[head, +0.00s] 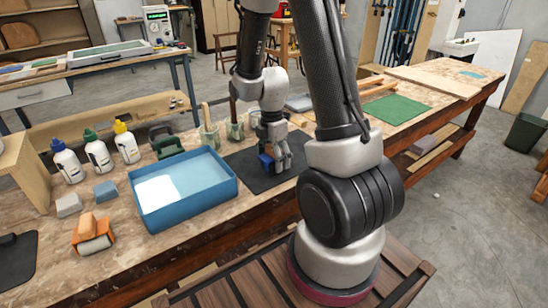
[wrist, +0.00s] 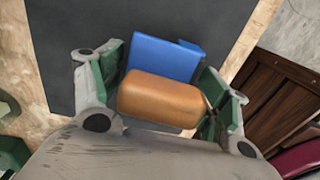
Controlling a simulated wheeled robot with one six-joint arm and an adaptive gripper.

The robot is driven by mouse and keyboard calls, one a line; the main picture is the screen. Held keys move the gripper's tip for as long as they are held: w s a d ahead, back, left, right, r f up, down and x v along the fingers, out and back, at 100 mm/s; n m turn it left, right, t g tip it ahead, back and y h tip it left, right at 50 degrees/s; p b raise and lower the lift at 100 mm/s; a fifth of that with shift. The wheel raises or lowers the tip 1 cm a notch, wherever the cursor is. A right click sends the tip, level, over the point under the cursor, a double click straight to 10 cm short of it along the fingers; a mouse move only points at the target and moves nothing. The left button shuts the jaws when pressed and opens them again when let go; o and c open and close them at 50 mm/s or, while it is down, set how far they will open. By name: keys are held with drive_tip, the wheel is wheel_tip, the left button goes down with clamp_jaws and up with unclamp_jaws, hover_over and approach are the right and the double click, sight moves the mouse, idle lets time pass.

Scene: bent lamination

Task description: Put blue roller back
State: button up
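The blue roller (head: 266,161) has a blue frame and a rounded orange-brown handle. In the head view it is at my gripper (head: 276,160), low over or on the dark mat (head: 240,161). In the wrist view the blue roller (wrist: 157,57) lies between the two green-padded fingers of my gripper (wrist: 165,85), its handle close to the palm. The fingers look shut on its sides. Whether its underside touches the mat is hidden.
A blue tray (head: 232,186) stands left of the mat. An orange roller (head: 93,235), two small blocks and three bottles (head: 98,151) are farther left. Jars with tools (head: 209,134) stand behind. A green mat (head: 394,109) lies to the right on the bench.

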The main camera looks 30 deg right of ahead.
sight(272, 146)
idle(0.3)
drive_tip(key=r, duration=1.2)
drive_tip(key=shift+w+r, duration=0.3)
drive_tip(key=s+a+r+m+t, duration=0.3)
drive_tip(key=s+r+m+t, duration=0.2)
drive_tip(key=s+r+m, duration=0.8)
drive_tip(key=s+m, duration=0.4)
drive_tip(key=m, duration=0.1)
drive_tip(key=shift+r, duration=0.3)
